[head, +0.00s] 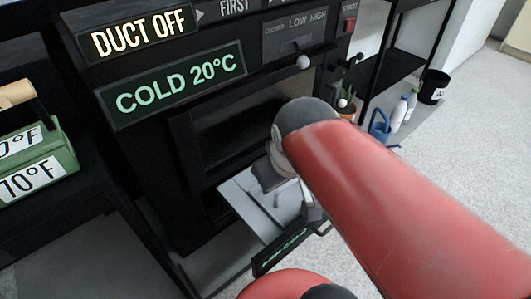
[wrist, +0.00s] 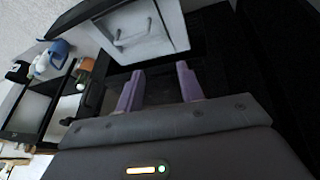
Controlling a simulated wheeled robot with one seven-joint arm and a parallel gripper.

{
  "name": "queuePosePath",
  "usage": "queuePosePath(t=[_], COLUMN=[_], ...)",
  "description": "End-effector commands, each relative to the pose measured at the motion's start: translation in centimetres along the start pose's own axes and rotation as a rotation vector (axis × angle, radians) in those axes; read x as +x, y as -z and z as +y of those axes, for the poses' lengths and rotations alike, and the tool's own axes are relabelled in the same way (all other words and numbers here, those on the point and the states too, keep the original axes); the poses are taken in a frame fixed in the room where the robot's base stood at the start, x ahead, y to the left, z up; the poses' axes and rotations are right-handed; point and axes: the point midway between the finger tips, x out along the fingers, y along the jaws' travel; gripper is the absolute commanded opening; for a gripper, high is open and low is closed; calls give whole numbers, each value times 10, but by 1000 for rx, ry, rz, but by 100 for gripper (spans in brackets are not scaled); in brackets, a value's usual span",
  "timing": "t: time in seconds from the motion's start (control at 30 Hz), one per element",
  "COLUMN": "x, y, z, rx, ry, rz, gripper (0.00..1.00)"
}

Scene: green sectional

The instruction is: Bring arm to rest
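My red arm (head: 370,190) reaches from the lower right toward a black cabinet with lit signs. Its end hides most of my gripper in the head view. In the wrist view my gripper (wrist: 160,72) shows two purple fingers, spread apart with nothing between them. A white panel with a bar handle (wrist: 130,38) lies just beyond the fingertips, apart from them as far as I can tell. A pale, drawer-like panel (head: 250,207) also shows at the cabinet's lower front in the head view, partly behind my arm.
The black cabinet carries a "COLD 20°C" sign (head: 178,85) and a "DUCT OFF" sign (head: 138,33). A green box (head: 38,160) stands at left. A potted plant (head: 345,110), a blue watering can (head: 380,127) and a black bin (head: 434,87) are at right. Pale floor (head: 480,130) is open there.

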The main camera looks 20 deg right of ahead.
Motion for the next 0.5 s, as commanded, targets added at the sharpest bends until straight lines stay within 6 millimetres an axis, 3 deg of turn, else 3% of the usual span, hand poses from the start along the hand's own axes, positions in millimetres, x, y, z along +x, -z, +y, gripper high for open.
queuePosePath(t=[0.2,0.5], x=[-14,-14], y=[-18,-18], z=[-13,-13], rx=[209,223], ry=[52,54], rz=[66,67], gripper=[38,38])
